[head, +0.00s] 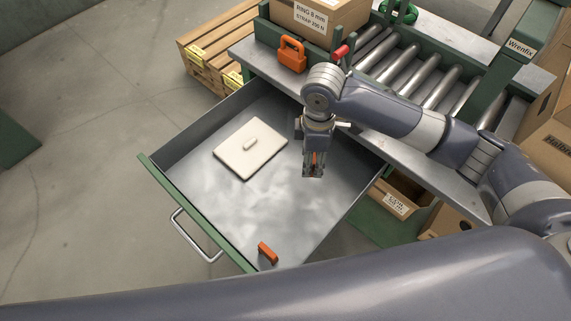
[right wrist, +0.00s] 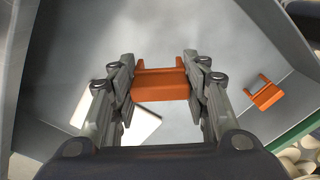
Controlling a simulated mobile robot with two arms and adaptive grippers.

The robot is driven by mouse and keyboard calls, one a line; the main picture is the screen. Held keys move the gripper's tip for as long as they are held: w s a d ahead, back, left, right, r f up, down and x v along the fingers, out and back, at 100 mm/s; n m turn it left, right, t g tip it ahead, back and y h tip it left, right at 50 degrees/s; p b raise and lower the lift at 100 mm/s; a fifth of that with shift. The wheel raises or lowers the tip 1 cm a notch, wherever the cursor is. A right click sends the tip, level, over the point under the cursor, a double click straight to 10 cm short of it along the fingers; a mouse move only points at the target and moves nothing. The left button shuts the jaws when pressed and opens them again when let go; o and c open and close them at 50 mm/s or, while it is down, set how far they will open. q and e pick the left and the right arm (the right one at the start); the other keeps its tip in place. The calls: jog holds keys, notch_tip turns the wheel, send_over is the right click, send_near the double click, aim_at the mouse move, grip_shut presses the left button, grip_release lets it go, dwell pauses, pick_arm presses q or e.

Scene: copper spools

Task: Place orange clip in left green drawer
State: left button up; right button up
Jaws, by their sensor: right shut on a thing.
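An open green-fronted drawer (head: 152,174) with a grey metal inside lies below the bench. My right gripper (head: 313,172) is over the right part of the drawer, pointing down. It is shut on an orange clip (right wrist: 162,84), a U-shaped piece between the fingers in the right wrist view; only a sliver of it shows in the head view (head: 314,159). A second orange clip (head: 267,253) lies on the drawer floor by the front edge, and also shows at the right of the right wrist view (right wrist: 265,94). My left gripper is not in view.
A cream flat lid-like plate (head: 235,158) with a small knob lies in the drawer's back left. On the bench stand an orange padlock-like object (head: 291,55), a cardboard box (head: 330,12) and a roller conveyor (head: 405,70). The drawer floor's middle is clear.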

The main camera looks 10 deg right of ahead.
jog(key=shift+w+a+f+n, duration=0.1)
jog(key=shift+w+f+n, duration=0.1)
jog(key=shift+w+n, duration=0.1)
jog(key=shift+f, duration=0.25)
send_over(307, 185)
notch_tip(307, 185, down, 9)
jog(key=shift+f, duration=0.2)
jog(key=o, duration=0.9)
jog(key=shift+f, duration=0.1)
jog(key=shift+o, duration=0.2)
notch_tip(307, 185, up, 12)
jog(key=shift+a+r, duration=0.1)
jog(key=shift+r, duration=0.05)
